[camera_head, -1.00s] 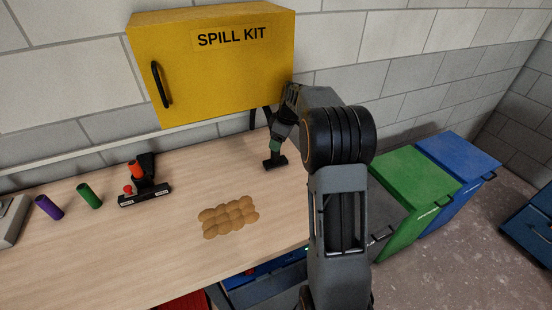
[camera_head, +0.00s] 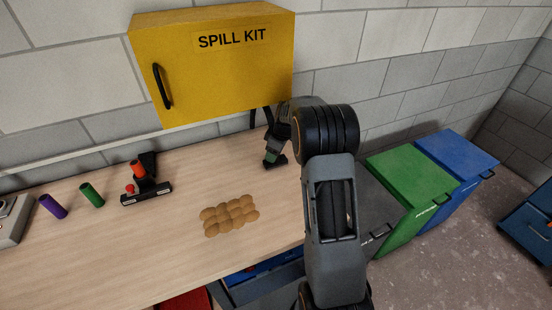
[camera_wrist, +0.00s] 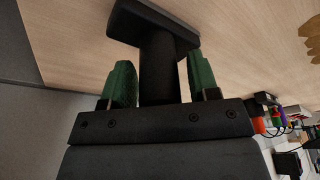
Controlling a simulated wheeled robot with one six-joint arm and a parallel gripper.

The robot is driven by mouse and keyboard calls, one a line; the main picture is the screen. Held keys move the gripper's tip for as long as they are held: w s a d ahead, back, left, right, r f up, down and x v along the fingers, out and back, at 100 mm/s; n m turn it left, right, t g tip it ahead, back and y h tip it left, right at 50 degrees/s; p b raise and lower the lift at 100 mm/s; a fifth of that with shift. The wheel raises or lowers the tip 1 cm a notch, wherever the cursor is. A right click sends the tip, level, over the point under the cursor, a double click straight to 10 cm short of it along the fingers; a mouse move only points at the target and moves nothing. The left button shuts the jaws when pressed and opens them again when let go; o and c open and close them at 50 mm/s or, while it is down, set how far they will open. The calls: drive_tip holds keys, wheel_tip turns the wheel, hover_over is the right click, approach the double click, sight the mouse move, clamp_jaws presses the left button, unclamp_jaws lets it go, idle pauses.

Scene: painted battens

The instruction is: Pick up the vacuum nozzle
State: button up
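The black vacuum nozzle (camera_head: 279,161) is at the back right of the wooden workbench, below the yellow cabinet. In the wrist view its wide flat foot (camera_wrist: 155,22) lies beyond the fingertips, and its neck (camera_wrist: 160,72) runs between them. My gripper (camera_head: 271,157) is low at the nozzle in the head view. In the wrist view its two green fingers (camera_wrist: 161,82) stand on either side of the neck. A thin strip of bench shows between the neck and the right finger, so the gripper looks open around the neck. The palm hides the neck's near end.
A yellow spill kit cabinet (camera_head: 215,75) hangs close above. A tan lumpy pad (camera_head: 230,215) lies on the workbench (camera_head: 130,250). A black stand with red parts (camera_head: 147,190), a green cylinder (camera_head: 91,194) and a purple cylinder (camera_head: 52,206) are on the left. Green (camera_head: 415,180) and blue (camera_head: 455,160) bins stand right.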

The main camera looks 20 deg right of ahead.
drive_tip(key=c, duration=0.8)
drive_tip(key=shift+r, duration=0.15)
drive_tip(key=shift+c, duration=0.2)
drive_tip(key=shift+r, duration=0.55)
drive_tip(key=s+a+r+b, duration=0.3)
drive_tip(key=s+a+r, duration=0.6)
drive_tip(key=s+r, duration=0.1)
drive_tip(key=shift+a+r+b, duration=0.35)
drive_tip(key=shift+r+b, duration=0.05)
drive_tip(key=shift+r, duration=0.45)
drive_tip(key=shift+s, duration=0.1)
drive_tip(key=o, duration=0.5)
drive_tip(key=c, duration=0.3)
drive_tip(key=shift+d, duration=0.1)
drive_tip(key=shift+c, duration=0.2)
